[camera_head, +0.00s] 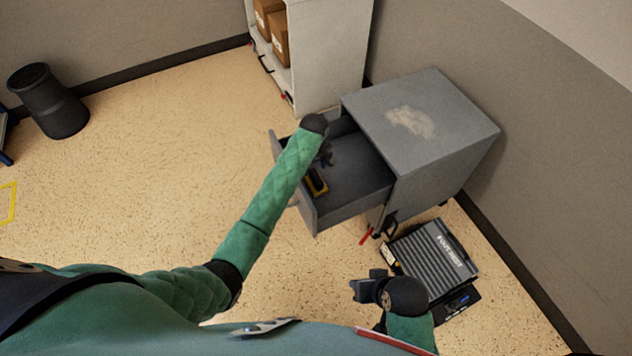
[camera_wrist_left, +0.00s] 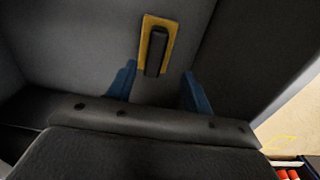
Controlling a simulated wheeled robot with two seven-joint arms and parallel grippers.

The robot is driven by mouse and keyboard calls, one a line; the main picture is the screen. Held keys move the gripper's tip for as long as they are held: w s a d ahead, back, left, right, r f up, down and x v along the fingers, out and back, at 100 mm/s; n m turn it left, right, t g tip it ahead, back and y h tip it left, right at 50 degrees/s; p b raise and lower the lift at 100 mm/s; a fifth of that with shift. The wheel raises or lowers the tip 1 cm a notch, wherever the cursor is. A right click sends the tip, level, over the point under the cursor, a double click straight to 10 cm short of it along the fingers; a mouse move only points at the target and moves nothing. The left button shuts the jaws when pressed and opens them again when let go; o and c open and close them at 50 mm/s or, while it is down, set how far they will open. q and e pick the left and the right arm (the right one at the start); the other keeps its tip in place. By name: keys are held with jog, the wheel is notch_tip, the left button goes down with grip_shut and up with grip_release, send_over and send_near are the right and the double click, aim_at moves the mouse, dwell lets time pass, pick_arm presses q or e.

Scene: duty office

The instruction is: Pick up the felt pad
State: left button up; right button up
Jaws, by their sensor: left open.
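The felt pad (camera_head: 316,182), a yellow rectangle with a black block on top, lies in the open drawer of the grey cabinet. In the left wrist view the pad (camera_wrist_left: 171,45) lies just beyond the fingertips, roughly in line with the gap between them. My left gripper (camera_head: 326,158) reaches into the drawer, partly hidden by its own wrist in the head view. In the left wrist view its blue fingers (camera_wrist_left: 159,70) are apart with nothing between them. My right gripper (camera_head: 366,286) is low in front of the cabinet, away from the drawer; its jaw opening is unclear.
The grey cabinet (camera_head: 453,148) has a pale patch on top; its drawer walls (camera_head: 345,208) surround the pad. A dark ribbed case (camera_head: 430,262) lies on the floor near my right gripper. A white shelf (camera_head: 327,55) stands behind. The floor at left is mostly clear, with a black bin (camera_head: 48,102).

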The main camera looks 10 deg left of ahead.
aim_at(316, 176)
pick_arm(q)
notch_tip(316, 176, down, 2)
jog(key=shift+f, duration=0.1)
jog(key=shift+w+d+f, duration=0.1)
jog(key=shift+w+f, duration=0.05)
jog(key=shift+f, duration=1.25)
jog(key=shift+w+d+f, duration=0.1)
jog(key=shift+w+f, duration=0.05)
jog(key=shift+f, duration=1.2)
jog(key=c, duration=1.1)
jog(key=shift+r, duration=0.1)
